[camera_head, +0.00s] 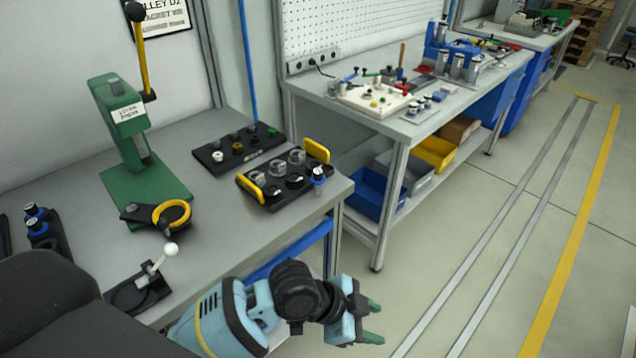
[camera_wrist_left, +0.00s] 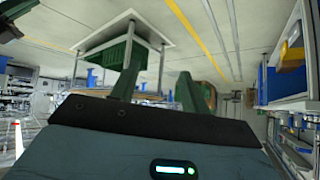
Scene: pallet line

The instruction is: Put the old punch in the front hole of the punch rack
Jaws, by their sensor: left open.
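A small punch-like piece with a blue collar (camera_head: 318,176) stands upright at the right end of the black tray with yellow handles; I cannot tell if it is the old punch. A black block (camera_head: 50,243) at the left edge holds blue-collared pieces (camera_head: 34,211) and looks like the punch rack; its front hole cannot be made out. My left gripper (camera_head: 372,321) is open and empty, out past the bench's front right corner, below and right of the tray. Its green fingers show apart in the left wrist view (camera_wrist_left: 156,92). My right gripper is not in view.
A green lever press (camera_head: 125,125) stands on the grey bench, with a yellow-ringed black part (camera_head: 160,214) at its base. A white-knobbed lever fixture (camera_head: 140,290) sits at the front edge. The yellow-handled tray (camera_head: 272,199) and a black strip (camera_head: 236,154) are behind. Floor at right is clear.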

